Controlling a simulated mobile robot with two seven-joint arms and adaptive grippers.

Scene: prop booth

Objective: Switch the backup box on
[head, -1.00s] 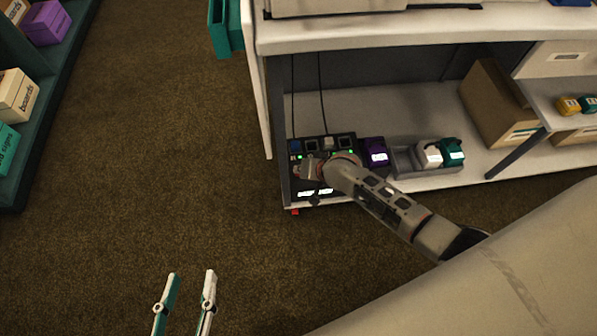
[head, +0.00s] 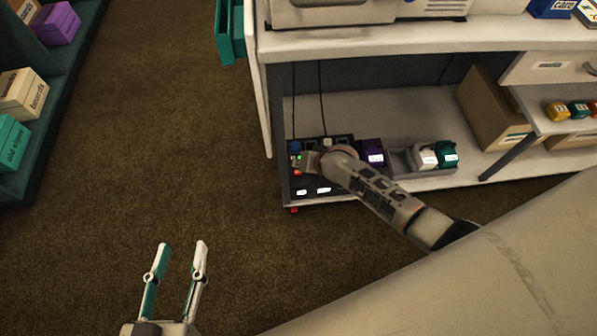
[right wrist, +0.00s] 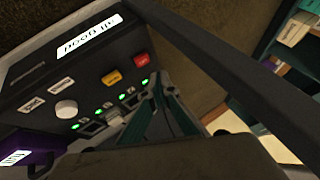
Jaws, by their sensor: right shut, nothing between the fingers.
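A dark control box (head: 312,190) stands on the low shelf at its left end; I cannot read its name as the backup box. In the right wrist view, the box (right wrist: 45,85) shows a white label upside down, a white knob (right wrist: 66,109), a yellow button (right wrist: 112,77), a red button (right wrist: 141,60) and a row of switches with several green lights (right wrist: 122,97). My right gripper (head: 304,163) is over the box; its shut, empty fingers (right wrist: 161,82) are by the end of the switch row. Contact is unclear. My left gripper (head: 183,250) is open and empty over the floor.
A purple box (head: 371,153) and a grey tray (head: 402,163) with white and teal items stand right of the control box. The shelf edge and upright (head: 275,130) hem in the left side. Cables hang behind. The carpet (head: 170,130) is clear.

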